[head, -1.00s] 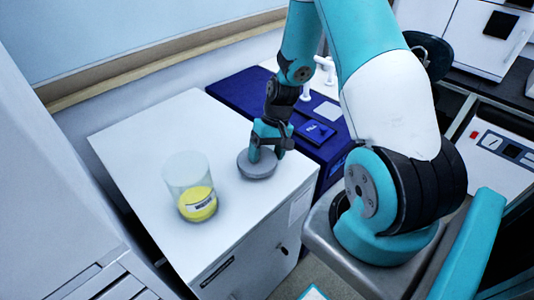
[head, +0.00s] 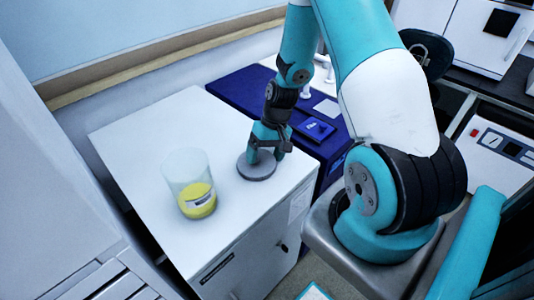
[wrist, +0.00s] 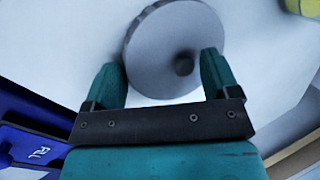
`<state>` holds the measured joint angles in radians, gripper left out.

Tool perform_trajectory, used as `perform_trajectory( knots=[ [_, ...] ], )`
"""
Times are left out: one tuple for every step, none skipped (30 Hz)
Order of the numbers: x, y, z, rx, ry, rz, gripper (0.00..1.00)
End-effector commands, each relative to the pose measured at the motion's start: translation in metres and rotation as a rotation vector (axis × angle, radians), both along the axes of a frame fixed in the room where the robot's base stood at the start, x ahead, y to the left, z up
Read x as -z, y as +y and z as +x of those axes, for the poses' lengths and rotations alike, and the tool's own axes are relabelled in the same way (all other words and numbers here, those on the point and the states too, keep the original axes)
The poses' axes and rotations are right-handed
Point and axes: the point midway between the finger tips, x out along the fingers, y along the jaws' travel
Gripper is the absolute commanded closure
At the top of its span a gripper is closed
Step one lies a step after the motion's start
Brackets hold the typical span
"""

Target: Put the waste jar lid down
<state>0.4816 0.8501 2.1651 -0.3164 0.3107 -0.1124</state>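The grey round waste jar lid (head: 256,167) lies flat on the white cabinet top, near its right edge. In the wrist view the lid (wrist: 150,55) shows its upper face with a small dark knob. My gripper (head: 265,155) is directly over the lid. In the wrist view its two teal fingers (wrist: 163,75) are spread wide, with the knob between them, nearer the right finger and apart from the left one. The clear waste jar (head: 187,166), with yellow contents and a label, stands upright and uncovered to the left of the lid.
The white cabinet top (head: 150,140) is clear behind and left of the jar. A dark blue tray or mat (head: 240,92) with a blue labelled box (head: 315,130) lies just beyond the lid. A wall ledge runs behind.

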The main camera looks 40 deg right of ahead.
Motion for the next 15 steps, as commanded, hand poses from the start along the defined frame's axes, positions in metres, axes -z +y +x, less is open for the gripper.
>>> perform_trajectory(
  knots=[
    [0.007, -0.0024, -0.0034, 0.005, 0.012, -0.008, 0.02],
    [0.0073, -0.0026, -0.0036, 0.006, 0.012, -0.008, 0.02],
    [0.0077, -0.0029, -0.0039, 0.007, 0.013, -0.009, 0.02],
    [0.0079, -0.0031, -0.0041, 0.007, 0.013, -0.009, 0.02],
    [0.0081, -0.0034, -0.0042, 0.008, 0.013, -0.009, 0.02],
    [0.0082, -0.0035, -0.0041, 0.008, 0.013, -0.009, 0.02],
    [0.0083, -0.0036, -0.0043, 0.008, 0.013, -0.009, 0.02],
    [0.0084, -0.0036, -0.0043, 0.008, 0.013, -0.009, 0.02],
    [0.0085, -0.0036, -0.0043, 0.008, 0.013, -0.009, 0.03],
    [0.0086, -0.0037, -0.0043, 0.008, 0.014, -0.009, 0.03],
    [0.0086, -0.0037, -0.0043, 0.008, 0.014, -0.009, 0.03],
    [0.0087, -0.0037, -0.0043, 0.008, 0.014, -0.009, 0.04],
    [0.0088, -0.0035, -0.0043, 0.008, 0.014, -0.009, 0.04],
    [0.0088, -0.0036, -0.0042, 0.008, 0.014, -0.009, 0.04],
    [0.0089, -0.0035, -0.0043, 0.008, 0.014, -0.009, 0.04]
  ],
)
